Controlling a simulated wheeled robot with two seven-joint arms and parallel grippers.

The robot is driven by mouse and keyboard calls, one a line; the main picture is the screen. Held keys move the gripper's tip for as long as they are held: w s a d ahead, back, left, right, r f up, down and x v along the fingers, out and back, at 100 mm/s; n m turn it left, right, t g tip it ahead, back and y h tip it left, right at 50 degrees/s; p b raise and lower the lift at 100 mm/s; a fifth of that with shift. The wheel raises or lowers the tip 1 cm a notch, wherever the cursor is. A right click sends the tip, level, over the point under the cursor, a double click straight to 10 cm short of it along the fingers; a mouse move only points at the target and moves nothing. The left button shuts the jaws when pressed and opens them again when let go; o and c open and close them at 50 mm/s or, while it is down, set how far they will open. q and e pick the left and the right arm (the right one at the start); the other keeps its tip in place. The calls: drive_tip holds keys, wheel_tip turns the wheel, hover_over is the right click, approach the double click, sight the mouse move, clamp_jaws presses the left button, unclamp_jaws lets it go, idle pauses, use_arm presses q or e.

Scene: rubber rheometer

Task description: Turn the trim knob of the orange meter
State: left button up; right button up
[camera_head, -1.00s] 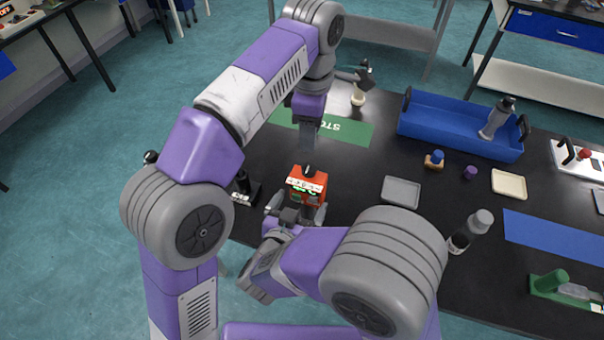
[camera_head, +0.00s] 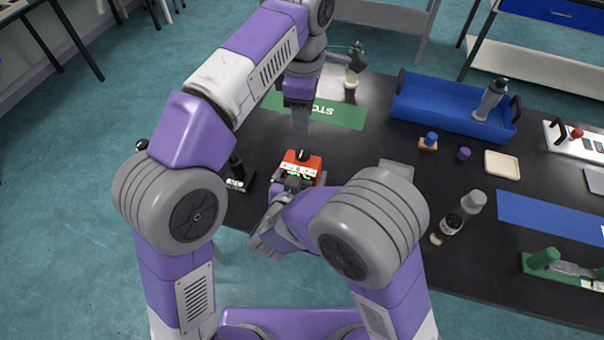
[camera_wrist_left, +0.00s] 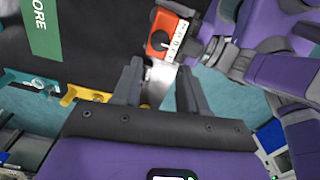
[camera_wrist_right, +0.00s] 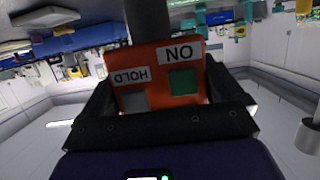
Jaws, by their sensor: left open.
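The orange meter (camera_head: 305,164) is near the table's front edge, with a black trim knob (camera_head: 302,155) on its top. My left gripper (camera_head: 300,128) hangs above the knob, pointing down. In the left wrist view its fingers are apart and empty, with the knob (camera_wrist_left: 161,40) just beyond the tips. My right gripper (camera_wrist_right: 158,90) has its fingers against both sides of the meter (camera_wrist_right: 157,58), whose HOLD and ON labels appear upside down. A dark post meets the meter's edge there. My right forearm hides part of the meter's lower front in the head view.
A black stand (camera_head: 238,175) is left of the meter. The green mat (camera_head: 330,112) lies behind. A blue tray (camera_head: 425,118), a grey tray (camera_head: 398,166) and a bottle (camera_head: 462,212) are to the right. Bare table lies between the meter and the green mat.

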sight(303, 150)
use_arm(q)
drive_tip(key=o, duration=0.3)
drive_tip(key=shift+o, duration=0.2)
wheel_tip(303, 150, down, 10)
drive_tip(key=m, duration=1)
drive_tip(key=shift+r+m, duration=0.1)
drive_tip(key=shift+m, duration=0.2)
drive_tip(key=c, duration=1.1)
